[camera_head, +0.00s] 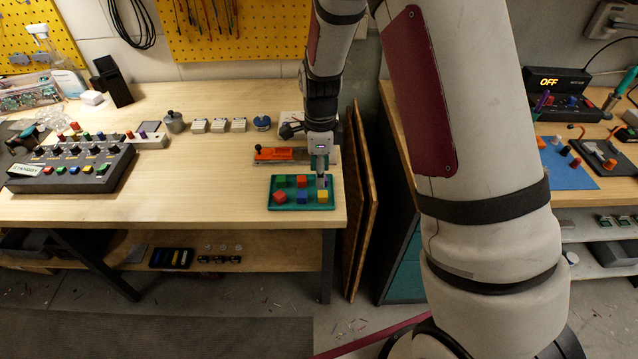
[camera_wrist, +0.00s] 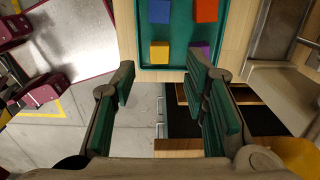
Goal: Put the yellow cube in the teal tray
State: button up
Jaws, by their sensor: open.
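The teal tray (camera_head: 306,207) lies near the right front corner of the wooden bench and holds several coloured cubes. The yellow cube (camera_head: 323,195) stands inside it at the front right. In the wrist view, the yellow cube (camera_wrist: 160,52) is on the tray (camera_wrist: 180,57) near its edge, beyond my fingertips. My gripper (camera_head: 321,177) is above the tray's right side in the head view. In the wrist view, my gripper (camera_wrist: 161,82) is open and empty, its green pads apart, with floor showing between them.
In the tray, a blue cube (camera_head: 302,198) is left of the yellow one, and a purple cube (camera_wrist: 199,47) is beside it. An orange fixture (camera_head: 278,154) lies behind the tray. A control box (camera_head: 75,165) stands at left. Bare bench lies left of the tray.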

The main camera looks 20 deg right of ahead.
jog(key=s+r+n+t, duration=0.1)
jog(key=s+r+n, duration=0.15)
jog(key=r, duration=0.55)
jog(key=s+r+n+t, duration=0.1)
jog(key=s+r+n, duration=0.15)
jog(key=r, duration=0.45)
jog(key=s+r+n+t, duration=0.1)
jog(key=s+r+n, duration=0.5)
jog(key=s+n, duration=0.2)
jog(key=s+r+n+t, duration=0.2)
jog(key=s+r+n, duration=0.4)
jog(key=s, duration=0.5)
jog(key=shift+s+r+n+t, duration=0.2)
jog(key=shift+n+t, duration=0.1)
jog(key=shift+n, duration=1)
jog(key=shift+b, duration=0.3)
